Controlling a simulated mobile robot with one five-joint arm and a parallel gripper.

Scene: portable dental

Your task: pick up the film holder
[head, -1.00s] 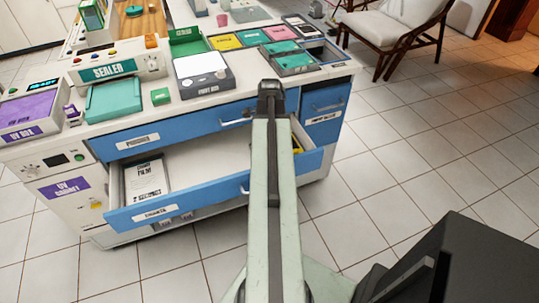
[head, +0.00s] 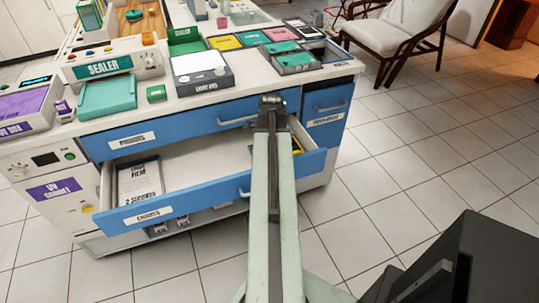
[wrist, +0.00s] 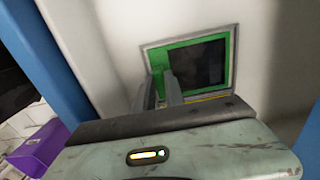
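A flat piece with a green border and a dark panel (wrist: 200,65), likely the film holder, lies in the open drawer in the wrist view. A yellow strip shows along its near edge. In the head view my arm hides most of it, and only a yellow bit (head: 297,145) shows at the drawer's right end. My gripper (wrist: 161,74) has its two fingers apart, with the tips over the piece's left green border. Whether they touch it I cannot tell. In the head view my gripper (head: 271,101) is in front of the blue cabinet, above the drawer.
The upper blue drawer (head: 190,128) is shut.

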